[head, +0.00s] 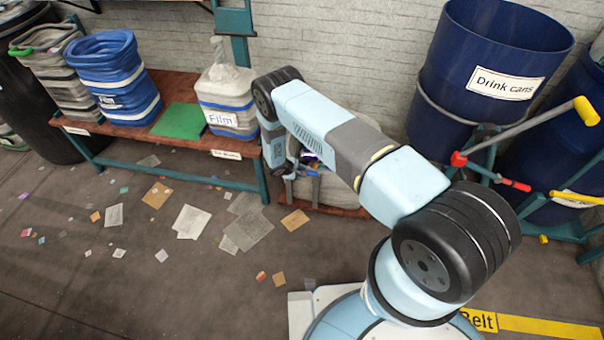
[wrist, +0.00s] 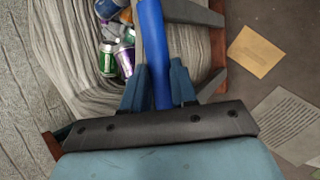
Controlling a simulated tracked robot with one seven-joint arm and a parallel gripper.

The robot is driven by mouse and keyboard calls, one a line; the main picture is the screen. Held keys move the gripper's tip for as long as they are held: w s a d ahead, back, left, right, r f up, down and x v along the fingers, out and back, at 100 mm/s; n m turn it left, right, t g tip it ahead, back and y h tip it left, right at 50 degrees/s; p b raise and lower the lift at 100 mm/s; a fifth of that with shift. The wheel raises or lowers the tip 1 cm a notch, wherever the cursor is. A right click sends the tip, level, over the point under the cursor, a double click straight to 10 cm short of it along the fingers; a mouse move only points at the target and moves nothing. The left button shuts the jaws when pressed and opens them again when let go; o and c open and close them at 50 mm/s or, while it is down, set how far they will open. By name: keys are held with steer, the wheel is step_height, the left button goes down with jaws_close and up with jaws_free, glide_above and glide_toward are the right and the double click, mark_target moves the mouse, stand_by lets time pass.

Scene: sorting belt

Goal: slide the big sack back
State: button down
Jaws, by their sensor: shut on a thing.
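The big sack (head: 332,190) is grey and sits low on a reddish wooden base, mostly hidden behind my arm in the head view. In the wrist view the sack (wrist: 78,60) is open at the top, with several cans (wrist: 107,58) inside. A blue strap or handle (wrist: 150,35) runs over its opening. My gripper (wrist: 160,88) is shut on this blue handle, one finger at each side of it. A grey strap lies close to the right of the handle. In the head view my fingers are hidden behind my arm.
A wooden bench (head: 185,90) at the left carries the blue-and-white sack (head: 112,72), the Film sack (head: 228,108) and a green mat (head: 178,121). The Drink cans bin (head: 475,110) stands at the right, with a red-and-yellow lever before it. Scattered papers (head: 191,222) lie on the floor.

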steer(key=shift+s+a+f, duration=0.1)
steer(key=c, duration=0.9)
jaws_free()
steer(key=v, duration=1.3)
steer(key=shift+s+a+r, duration=0.1)
steer(key=shift+s+r, duration=0.05)
steer(key=shift+r, duration=0.2)
steer(key=shift+r, duration=0.1)
